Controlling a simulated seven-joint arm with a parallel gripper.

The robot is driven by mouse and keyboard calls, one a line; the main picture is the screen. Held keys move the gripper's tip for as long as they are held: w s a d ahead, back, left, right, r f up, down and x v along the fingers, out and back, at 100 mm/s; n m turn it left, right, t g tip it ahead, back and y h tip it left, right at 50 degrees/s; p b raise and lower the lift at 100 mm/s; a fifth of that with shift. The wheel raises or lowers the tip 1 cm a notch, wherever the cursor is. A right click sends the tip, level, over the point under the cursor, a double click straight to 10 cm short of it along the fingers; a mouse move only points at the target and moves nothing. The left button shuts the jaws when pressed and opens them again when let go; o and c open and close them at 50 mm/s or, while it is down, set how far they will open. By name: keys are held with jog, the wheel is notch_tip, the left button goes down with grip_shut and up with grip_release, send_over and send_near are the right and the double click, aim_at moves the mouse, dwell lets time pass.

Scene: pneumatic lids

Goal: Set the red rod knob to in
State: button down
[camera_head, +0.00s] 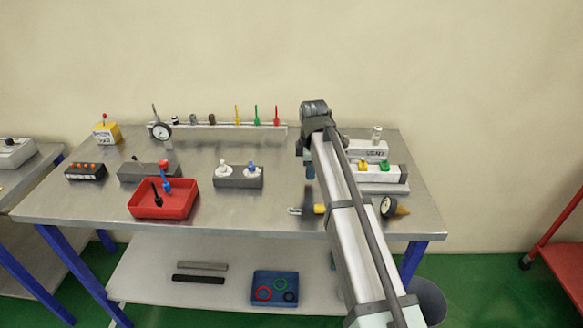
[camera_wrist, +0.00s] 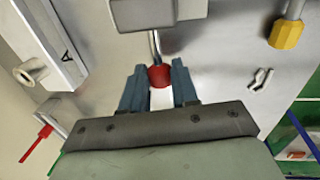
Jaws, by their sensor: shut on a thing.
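The red rod knob (camera_wrist: 159,76) sits at the end of a thin metal rod (camera_wrist: 156,47) in the wrist view. The rod comes out of a grey block (camera_wrist: 160,12), and a length of it shows between block and knob. My gripper (camera_wrist: 158,84) has its two blue fingers on either side of the knob and is shut on it. In the head view my gripper (camera_head: 309,172) is low over the right part of the bench, left of the white cylinder unit (camera_head: 376,173). My arm hides the knob and rod there.
A yellow-ended part (camera_head: 319,209) and a small metal clip (camera_head: 295,210) lie in front of my gripper. A gauge (camera_head: 388,207) is at right. A grey block with knobs (camera_head: 238,182) and a red tray (camera_head: 140,211) stand left. Bare bench (camera_head: 280,160) lies between.

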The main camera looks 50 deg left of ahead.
jog(key=shift+w+d, duration=0.45)
jog(key=c, duration=1.2)
grip_release()
jog(key=shift+w, duration=0.1)
jog(key=o, duration=0.4)
jog(key=shift+c, duration=0.2)
jog(key=shift+r, duration=0.1)
notch_tip(320, 180, up, 14)
jog(key=s+d, duration=0.1)
jog(key=shift+s+d+f, duration=0.25)
jog(key=shift+s+d, duration=0.05)
jog(key=shift+s, duration=0.05)
